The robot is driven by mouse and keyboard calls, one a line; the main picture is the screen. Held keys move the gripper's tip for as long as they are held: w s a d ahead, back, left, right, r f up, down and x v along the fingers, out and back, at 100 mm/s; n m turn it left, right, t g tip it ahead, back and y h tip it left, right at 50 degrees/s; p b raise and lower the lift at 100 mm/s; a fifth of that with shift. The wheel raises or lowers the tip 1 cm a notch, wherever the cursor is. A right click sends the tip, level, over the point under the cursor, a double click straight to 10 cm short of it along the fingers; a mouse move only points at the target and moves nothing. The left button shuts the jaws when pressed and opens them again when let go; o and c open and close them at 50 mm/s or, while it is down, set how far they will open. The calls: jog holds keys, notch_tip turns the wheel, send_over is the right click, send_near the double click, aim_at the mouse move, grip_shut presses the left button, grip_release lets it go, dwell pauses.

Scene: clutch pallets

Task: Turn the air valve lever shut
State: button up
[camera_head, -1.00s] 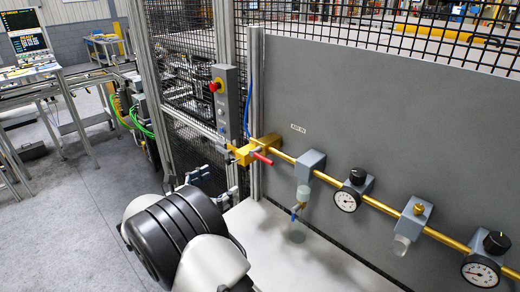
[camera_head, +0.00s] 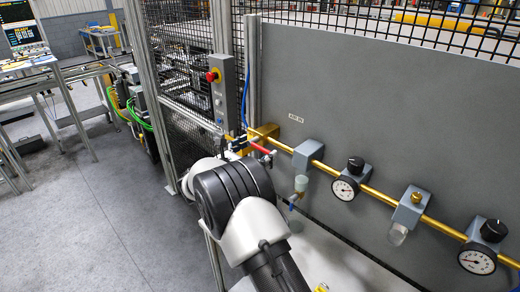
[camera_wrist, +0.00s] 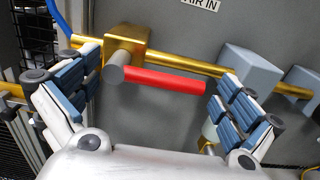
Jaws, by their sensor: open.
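The air valve is a brass block (camera_wrist: 128,45) on a brass pipe, below the AIR IN label. Its red lever (camera_wrist: 165,79) points right from a grey hub (camera_wrist: 115,68), nearly along the pipe, in the wrist view. My gripper (camera_wrist: 158,92) is open, with the lever between its two blue-padded fingers and neither finger clearly touching it. In the head view the red lever (camera_head: 261,149) is partly hidden near my gripper (camera_head: 255,147), and my arm covers the area below the valve.
The pipe (camera_head: 375,191) runs right along a grey panel (camera_head: 360,110) with gauges and grey fittings. A control box with a red emergency button (camera_head: 211,76) stands left of the valve. A blue hose (camera_wrist: 59,18) rises beside it. Open floor lies at left.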

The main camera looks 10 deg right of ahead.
jog(key=shift+w+d, duration=0.2)
jog(key=shift+d, duration=0.1)
jog(key=shift+c, duration=0.2)
jog(key=c, duration=1.3)
jog(key=shift+f, duration=0.1)
